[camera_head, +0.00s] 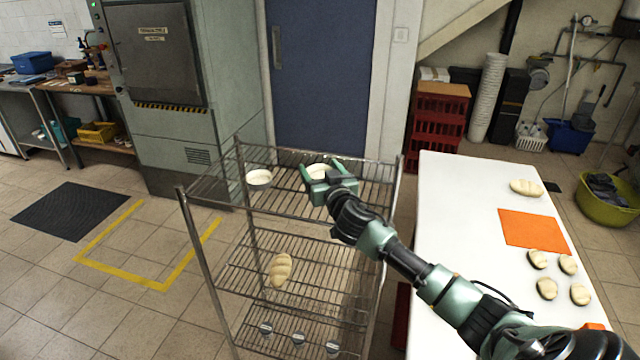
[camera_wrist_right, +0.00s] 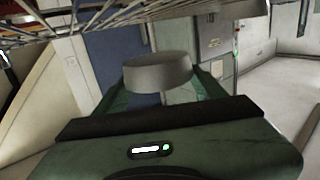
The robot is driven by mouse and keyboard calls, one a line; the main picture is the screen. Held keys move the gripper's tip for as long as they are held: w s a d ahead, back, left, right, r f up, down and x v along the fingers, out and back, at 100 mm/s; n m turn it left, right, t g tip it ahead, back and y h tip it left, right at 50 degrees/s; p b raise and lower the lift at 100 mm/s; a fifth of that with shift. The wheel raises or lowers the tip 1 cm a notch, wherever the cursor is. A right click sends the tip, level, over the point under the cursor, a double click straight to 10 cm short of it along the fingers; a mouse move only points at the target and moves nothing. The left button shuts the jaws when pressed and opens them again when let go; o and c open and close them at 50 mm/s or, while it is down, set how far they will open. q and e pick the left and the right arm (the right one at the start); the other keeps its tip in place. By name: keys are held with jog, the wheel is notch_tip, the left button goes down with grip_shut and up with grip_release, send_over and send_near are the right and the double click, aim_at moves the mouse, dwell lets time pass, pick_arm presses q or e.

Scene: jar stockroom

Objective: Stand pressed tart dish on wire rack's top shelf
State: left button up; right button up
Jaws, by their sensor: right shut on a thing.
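The wire rack (camera_head: 290,208) stands in the middle of the head view. My right gripper (camera_head: 319,172) is over the right part of its top shelf and is shut on a pale round tart dish (camera_head: 317,169). In the right wrist view the dish (camera_wrist_right: 157,72) sits between my green fingers, its side looking grey. The rack's wires (camera_wrist_right: 110,22) run along the top of that view. I cannot tell whether the dish touches the shelf. A second pale round dish (camera_head: 259,178) stands on the top shelf to the left. My left gripper is out of view.
The rack's middle shelf holds a loaf (camera_head: 281,269); small jars (camera_head: 299,339) stand on the bottom shelf. A white table (camera_head: 462,215) at right carries an orange mat (camera_head: 533,231) and several bread pieces. A blue door (camera_head: 322,75) is behind the rack.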

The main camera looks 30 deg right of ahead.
jog(key=shift+f, duration=2.35)
jog(key=shift+f+b, duration=0.15)
jog(key=shift+b, duration=0.15)
jog(key=o, duration=1.4)
